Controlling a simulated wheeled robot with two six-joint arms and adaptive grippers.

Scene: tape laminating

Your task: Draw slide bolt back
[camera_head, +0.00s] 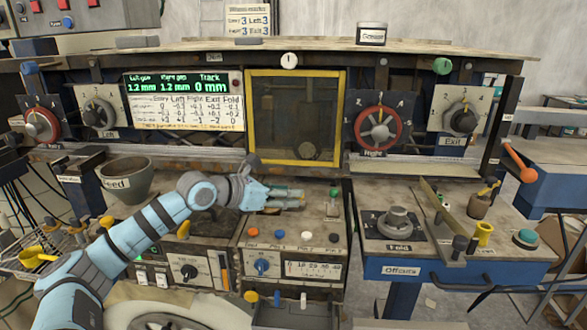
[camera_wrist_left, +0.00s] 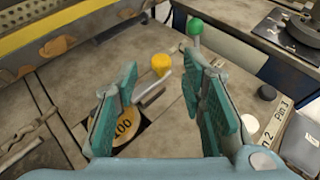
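My left gripper (camera_head: 301,198) is low over the middle of the console, below the yellow-framed window. The left wrist view shows its two teal finger pads (camera_wrist_left: 160,88) wide apart, with nothing gripped. Beyond and between the fingers are a short grey metal rod (camera_wrist_left: 150,88), a yellow cylindrical knob (camera_wrist_left: 160,63) and a round dial plate marked 100 (camera_wrist_left: 125,124). I cannot tell for sure which part is the slide bolt; the rod may belong to it. The gripper hides part of this panel in the head view. My right gripper is out of view.
A green-knobbed lever (camera_wrist_left: 194,28) stands just beyond the right finger; its green knob also shows in the head view (camera_head: 334,192). The yellow-framed window (camera_head: 295,118) rises behind. Coloured buttons and a scale panel (camera_head: 312,269) lie in front. The Fold dial (camera_head: 399,222) is at right.

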